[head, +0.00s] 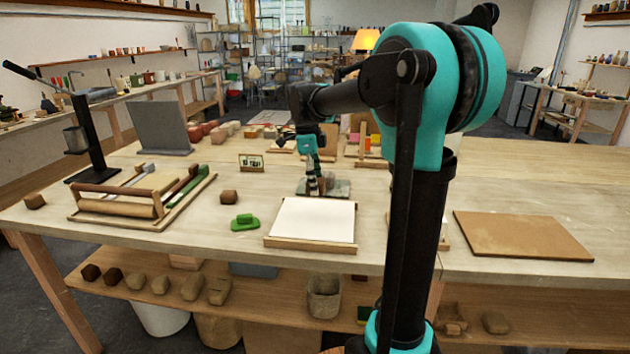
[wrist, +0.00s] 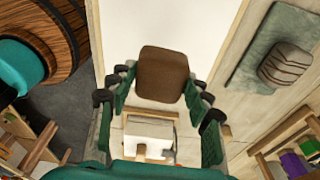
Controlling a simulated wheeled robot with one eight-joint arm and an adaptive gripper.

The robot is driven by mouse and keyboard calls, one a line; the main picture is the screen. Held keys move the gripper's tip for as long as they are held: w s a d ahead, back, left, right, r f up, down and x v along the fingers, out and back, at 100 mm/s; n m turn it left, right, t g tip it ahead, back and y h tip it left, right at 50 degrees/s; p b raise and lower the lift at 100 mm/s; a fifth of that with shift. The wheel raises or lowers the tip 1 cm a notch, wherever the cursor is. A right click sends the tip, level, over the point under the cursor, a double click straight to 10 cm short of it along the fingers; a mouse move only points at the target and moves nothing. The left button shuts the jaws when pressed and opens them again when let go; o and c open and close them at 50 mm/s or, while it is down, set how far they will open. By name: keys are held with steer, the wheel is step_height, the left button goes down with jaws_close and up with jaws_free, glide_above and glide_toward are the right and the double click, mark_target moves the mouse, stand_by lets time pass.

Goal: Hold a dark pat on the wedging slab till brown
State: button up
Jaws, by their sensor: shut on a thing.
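The wedging slab (head: 312,222) is a white square in a wooden frame at the front middle of the table. Its white face also shows in the wrist view (wrist: 203,22). My gripper (head: 313,190) points down at the slab's back edge in the head view. In the wrist view my gripper (wrist: 160,92) is shut on a brown pat (wrist: 163,73), a rounded block that looks evenly brown on its visible face. The pat lies over the white slab there; I cannot tell whether it touches it. The pat does not show clearly in the head view.
A grey-green mat (wrist: 247,72) with a striped grey lump (wrist: 286,63) lies beside the slab. A green piece (head: 245,223) sits left of the slab, and a brown block (head: 34,200) at the far left. A brown board (head: 520,236) lies at the right.

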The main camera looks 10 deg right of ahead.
steer(key=shift+f, duration=0.1)
glide_above(317, 217)
steer(key=shift+a+f, duration=0.15)
steer(key=shift+f, duration=1.3)
steer(key=shift+a+f, duration=0.1)
steer(key=shift+f, duration=1.35)
steer(key=shift+f, duration=0.15)
steer(key=shift+f, duration=1.35)
stand_by(1.6)
steer(key=shift+r, duration=3.55)
